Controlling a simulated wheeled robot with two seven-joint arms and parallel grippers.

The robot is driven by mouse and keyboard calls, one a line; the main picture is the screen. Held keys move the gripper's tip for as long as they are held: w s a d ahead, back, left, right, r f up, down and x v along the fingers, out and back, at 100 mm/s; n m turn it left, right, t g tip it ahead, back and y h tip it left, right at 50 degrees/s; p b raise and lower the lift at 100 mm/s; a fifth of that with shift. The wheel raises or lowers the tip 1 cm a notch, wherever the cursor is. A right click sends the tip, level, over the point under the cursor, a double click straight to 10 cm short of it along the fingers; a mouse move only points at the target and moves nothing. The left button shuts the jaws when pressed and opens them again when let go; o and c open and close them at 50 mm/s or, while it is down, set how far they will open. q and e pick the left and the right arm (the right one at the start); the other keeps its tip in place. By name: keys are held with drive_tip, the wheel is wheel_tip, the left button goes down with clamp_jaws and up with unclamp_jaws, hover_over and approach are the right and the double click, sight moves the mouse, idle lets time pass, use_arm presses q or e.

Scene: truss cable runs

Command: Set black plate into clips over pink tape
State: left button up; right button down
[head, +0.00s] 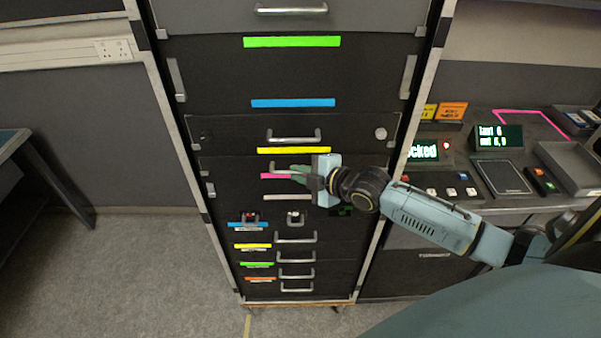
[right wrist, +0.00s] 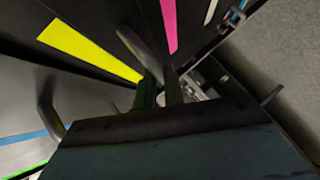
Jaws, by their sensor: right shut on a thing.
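The black plate (head: 232,170) is a dark panel on the front of the tall rack, just below the yellow tape (head: 293,150). It has a grey bar handle (head: 283,167). The pink tape (head: 274,176) shows as a short strip just under the handle, partly hidden by my gripper. My right gripper (head: 301,173) is shut on the handle. In the right wrist view, the fingers (right wrist: 159,92) close on the grey handle (right wrist: 133,45), between the yellow tape (right wrist: 88,47) and the pink tape (right wrist: 169,24). I cannot tell whether the plate is seated in clips. My left gripper is not in view.
Dark panels with green (head: 291,42) and blue tape (head: 293,103) are above. Several small handled drawers (head: 295,237) are below. A control desk (head: 500,180) with lit screens stands right of the rack, behind my right arm. Grey floor is open at left.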

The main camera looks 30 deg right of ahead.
drive_tip(key=shift+f, duration=0.4)
idle(0.7)
drive_tip(key=shift+w+f, duration=0.1)
idle(0.5)
drive_tip(key=shift+d, duration=0.1)
drive_tip(key=c, duration=1.4)
unclamp_jaws()
drive_tip(key=shift+f, duration=0.1)
